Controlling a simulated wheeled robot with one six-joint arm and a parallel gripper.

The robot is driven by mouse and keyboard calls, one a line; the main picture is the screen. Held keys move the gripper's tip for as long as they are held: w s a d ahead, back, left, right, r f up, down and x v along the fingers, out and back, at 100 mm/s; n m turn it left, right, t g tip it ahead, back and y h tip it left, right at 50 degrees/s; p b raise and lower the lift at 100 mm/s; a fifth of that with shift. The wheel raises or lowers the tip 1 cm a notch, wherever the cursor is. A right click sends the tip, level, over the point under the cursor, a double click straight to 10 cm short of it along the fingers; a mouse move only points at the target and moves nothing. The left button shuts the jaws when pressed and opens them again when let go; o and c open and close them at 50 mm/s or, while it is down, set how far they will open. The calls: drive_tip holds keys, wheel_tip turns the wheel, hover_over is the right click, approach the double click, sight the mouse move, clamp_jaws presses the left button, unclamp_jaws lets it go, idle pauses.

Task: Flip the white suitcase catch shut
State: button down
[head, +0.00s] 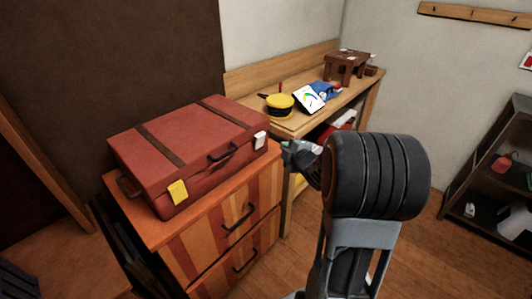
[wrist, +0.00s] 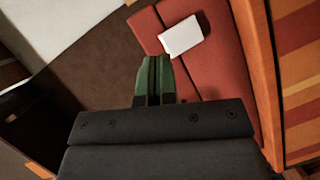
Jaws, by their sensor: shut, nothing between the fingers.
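The red suitcase (head: 190,150) lies flat with its lid down on a striped wooden cabinet. Its white catch (head: 260,140) is a small plate near the right end of the suitcase's front. In the wrist view the white catch (wrist: 181,37) is ahead of the fingers and slightly right, against the red suitcase side (wrist: 218,65). I cannot tell how far it is flipped. My gripper (head: 287,148) is just right of the suitcase's front right corner. In the wrist view its green fingers (wrist: 154,62) are together and empty, with a gap to the catch.
A yellow catch (head: 177,192) and a dark handle (head: 222,153) are on the suitcase front. The striped cabinet (head: 225,225) stands beneath it. A wooden bench (head: 290,128) behind holds a yellow-and-black round item (head: 280,104). Dark shelves (head: 500,170) stand at right.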

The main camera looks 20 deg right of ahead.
sight(261, 139)
drive_tip(key=s+d+f+n+t+y+b, duration=0.1)
drive_tip(key=s+f+n+t+y+b, duration=0.1)
drive_tip(key=f+n+y, duration=0.4)
drive_tip(key=shift+s+d+n+t+y+b, duration=0.35)
drive_tip(key=shift+s+n+y+b, duration=0.1)
drive_tip(key=shift+s+n+y, duration=0.65)
drive_tip(key=shift+w, duration=0.15)
drive_tip(key=p+x, duration=0.2)
drive_tip(key=x, duration=1.2)
